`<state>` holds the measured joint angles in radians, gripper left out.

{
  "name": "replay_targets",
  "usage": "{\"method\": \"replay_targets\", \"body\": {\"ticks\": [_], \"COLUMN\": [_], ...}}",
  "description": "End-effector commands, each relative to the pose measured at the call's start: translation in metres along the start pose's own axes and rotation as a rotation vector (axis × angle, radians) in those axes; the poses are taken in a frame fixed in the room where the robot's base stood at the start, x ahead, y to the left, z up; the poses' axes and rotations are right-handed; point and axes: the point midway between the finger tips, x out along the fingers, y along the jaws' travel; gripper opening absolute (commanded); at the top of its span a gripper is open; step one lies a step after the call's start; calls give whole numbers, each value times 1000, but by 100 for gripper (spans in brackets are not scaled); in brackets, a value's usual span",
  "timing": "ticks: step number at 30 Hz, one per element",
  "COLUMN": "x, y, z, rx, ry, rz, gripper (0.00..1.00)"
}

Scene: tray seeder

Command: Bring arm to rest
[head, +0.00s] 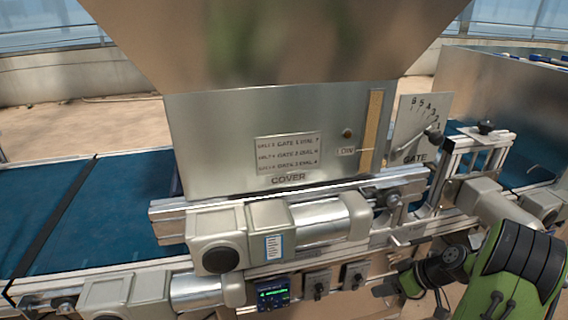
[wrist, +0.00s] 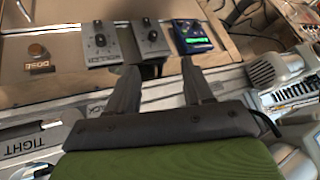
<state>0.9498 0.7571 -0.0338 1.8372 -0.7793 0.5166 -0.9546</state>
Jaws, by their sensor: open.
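My arm (head: 515,265), green and black, reaches in from the lower right in the head view, beside the front of the seeder. My gripper (wrist: 160,72) shows in the wrist view with its two dark fingers spread apart and nothing between them. Its fingertips appear near two grey switch boxes (wrist: 100,42) and a small blue display (wrist: 191,36); whether they touch cannot be told. In the head view I cannot make out the fingers clearly.
The seeder's steel hopper front (head: 220,140) stands in the middle, with a gate dial (head: 418,130) right of it. A motor (head: 215,240) juts out below. The blue display (head: 272,293) sits low at the front. A blue belt (head: 110,215) runs left.

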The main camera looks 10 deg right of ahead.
Motion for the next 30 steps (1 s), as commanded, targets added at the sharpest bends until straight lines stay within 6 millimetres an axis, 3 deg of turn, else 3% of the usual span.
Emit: {"method": "replay_targets", "body": {"ticks": [1,3,7,11,15,21,26,30], "x": [-12,-28,-55,-87,-115,-143,-157,-186], "y": [-24,-59,-123,-195,-253,-298,-318,-325], "z": [-27,-52,-81,-90,-76,-45,-17,-34], "rx": [-15,-4,23,61,119,200,265,281], "ry": [-50,-116,-192,-221,-200,-133,-68,-67], "rz": [20,54,132,233,322,394,421,425], "gripper": [51,51,51,51,51,51,51,51]}}
